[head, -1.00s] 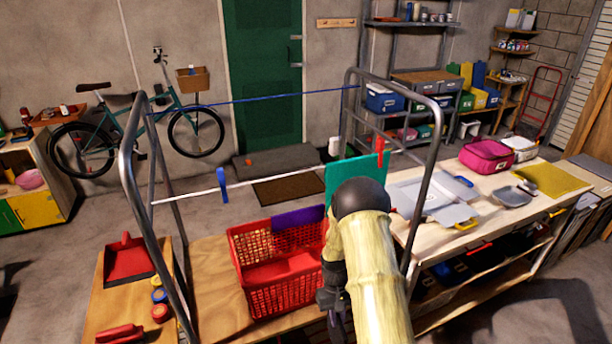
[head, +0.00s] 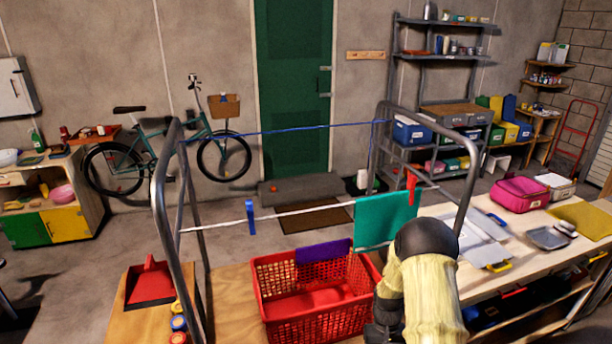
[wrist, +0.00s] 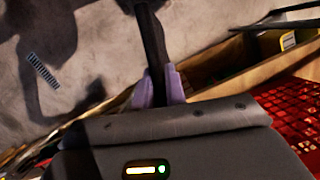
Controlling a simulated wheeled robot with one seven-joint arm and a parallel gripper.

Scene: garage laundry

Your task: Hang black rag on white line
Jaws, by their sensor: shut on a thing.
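The black rag (wrist: 152,45) shows in the wrist view as a narrow dark strip between the purple fingertips of my gripper (wrist: 158,88), which is shut on it. In the head view my arm hides most of the gripper, and the rag cannot be made out. The white line (head: 310,208) runs across the metal rack, above and behind the red basket. A blue peg (head: 250,217) sits on the line at left and a red peg (head: 411,184) at right. A teal cloth (head: 380,222) hangs on its right part. The stretch between blue peg and teal cloth is bare.
A red basket (head: 312,328) stands below the line, with a purple cloth (head: 322,252) over its rear rim. The rack's metal frame (head: 161,215) rises at left. A blue line (head: 290,130) runs farther back. A red dustpan (head: 150,283) lies at left; a cluttered workbench (head: 535,237) stands right.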

